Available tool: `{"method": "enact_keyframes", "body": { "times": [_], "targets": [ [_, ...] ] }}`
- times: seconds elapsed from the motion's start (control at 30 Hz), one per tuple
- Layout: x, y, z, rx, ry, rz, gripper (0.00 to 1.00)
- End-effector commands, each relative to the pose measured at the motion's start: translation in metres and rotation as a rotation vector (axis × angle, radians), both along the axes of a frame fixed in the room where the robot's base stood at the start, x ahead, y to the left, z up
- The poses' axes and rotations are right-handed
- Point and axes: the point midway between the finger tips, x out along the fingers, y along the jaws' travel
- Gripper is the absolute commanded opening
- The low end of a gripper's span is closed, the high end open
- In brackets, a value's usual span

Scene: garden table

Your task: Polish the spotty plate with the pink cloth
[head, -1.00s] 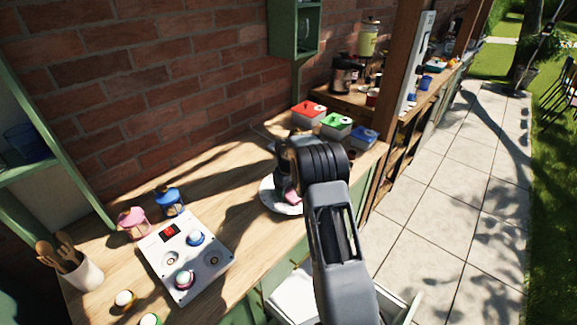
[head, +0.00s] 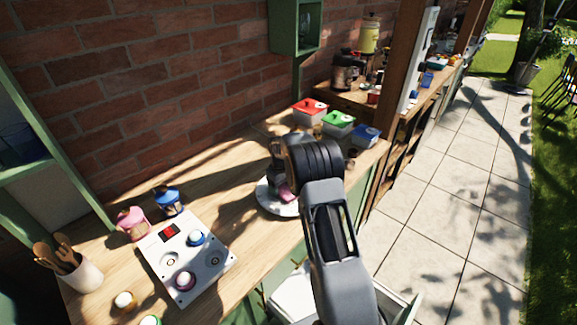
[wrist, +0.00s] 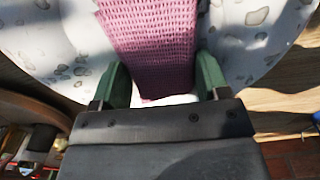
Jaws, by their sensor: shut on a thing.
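The white plate (head: 266,198) lies on the wooden counter, mostly behind my arm in the head view. In the wrist view the plate (wrist: 258,40) fills the upper part and carries several grey-brown spots on both sides of the cloth. The pink cloth (wrist: 150,45) has a waffle weave and lies over the middle of the plate. A small part of the cloth (head: 287,194) shows in the head view. My gripper (wrist: 155,85) is shut on the cloth, with a green finger at each side of it. The cloth's near end between the fingers is partly hidden.
A white panel with knobs (head: 180,262) lies left of the plate, with pink and blue lanterns (head: 168,200) behind it. Red, green and blue lidded boxes (head: 339,122) stand behind the plate. A utensil pot (head: 82,275) stands far left. Counter between panel and plate is clear.

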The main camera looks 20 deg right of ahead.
Motion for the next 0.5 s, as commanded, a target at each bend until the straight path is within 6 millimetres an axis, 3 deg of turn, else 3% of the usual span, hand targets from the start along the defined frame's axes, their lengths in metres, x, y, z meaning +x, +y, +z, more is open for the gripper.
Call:
{"method": "enact_keyframes", "body": {
  "times": [0.27,0.43,0.5],
  "targets": [
    [-0.004,0.001,0.003,0.000,0.004,0.000,0.54],
    [-0.003,0.001,0.041,-0.001,0.000,0.001,0.54],
    [-0.004,0.002,0.043,0.000,0.003,0.002,0.54]
  ]
}}
